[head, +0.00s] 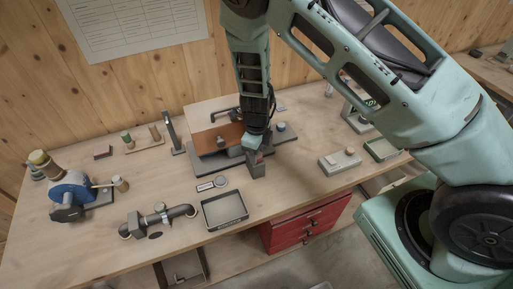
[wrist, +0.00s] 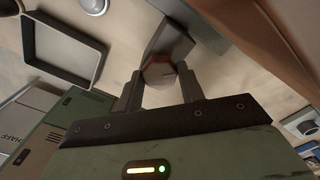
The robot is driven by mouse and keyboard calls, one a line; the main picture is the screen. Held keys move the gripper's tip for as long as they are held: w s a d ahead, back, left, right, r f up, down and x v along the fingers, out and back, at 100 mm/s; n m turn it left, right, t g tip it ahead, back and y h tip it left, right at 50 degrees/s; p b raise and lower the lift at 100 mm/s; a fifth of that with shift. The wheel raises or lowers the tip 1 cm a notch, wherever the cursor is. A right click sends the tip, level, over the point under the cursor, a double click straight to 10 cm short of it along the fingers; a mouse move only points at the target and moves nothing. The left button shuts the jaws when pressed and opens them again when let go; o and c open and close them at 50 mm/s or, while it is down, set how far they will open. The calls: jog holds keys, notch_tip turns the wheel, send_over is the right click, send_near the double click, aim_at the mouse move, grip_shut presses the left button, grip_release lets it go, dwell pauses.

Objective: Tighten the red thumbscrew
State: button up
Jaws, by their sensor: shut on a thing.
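The red thumbscrew (wrist: 160,72) shows in the wrist view as a round grey face with a red rim at its upper right. It sits against a dark grey block (wrist: 168,40). My gripper (wrist: 158,82) has a finger on either side of the thumbscrew and is shut on it. In the head view my gripper (head: 252,143) is low over the bench, at the top of the grey block (head: 257,168). The thumbscrew cannot be made out clearly there, as my gripper covers it. Its turn angle cannot be told.
A dark-rimmed tray (head: 206,220) lies in front. A brown panel (head: 205,141) on a grey base stands just left and behind my gripper. A pipe assembly (head: 150,222) and a blue machine (head: 72,190) are further left. A pale block (head: 340,163) is right.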

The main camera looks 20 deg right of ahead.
jog(key=shift+w+m, duration=0.1)
jog(key=shift+m, duration=0.5)
jog(key=o, duration=1)
jog(key=shift+c, duration=0.2)
notch_tip(320, 180, up, 18)
jog(key=b, duration=0.2)
jog(key=shift+f, duration=0.25)
